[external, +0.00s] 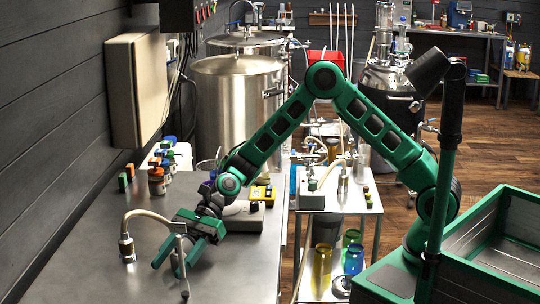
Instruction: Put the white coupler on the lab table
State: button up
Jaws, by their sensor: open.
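My gripper (171,264) is open and low over the long steel bench (105,285) at the left, fingers pointing down toward the front. I cannot make out with certainty which piece is the white coupler. Which surface is the lab table is also unclear.
Small coloured-lid jars (157,180) stand along the wall. A scale-like device (243,216) sits behind my gripper. Large steel vessels (238,105) stand behind. A smaller steel table (350,196) at the right holds fittings and hoses. The bench front is mostly clear.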

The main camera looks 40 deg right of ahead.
jog(key=v, duration=1)
jog(key=shift+w+d+r, duration=0.1)
jog(key=shift+d+r, duration=0.1)
jog(key=shift+d, duration=0.1)
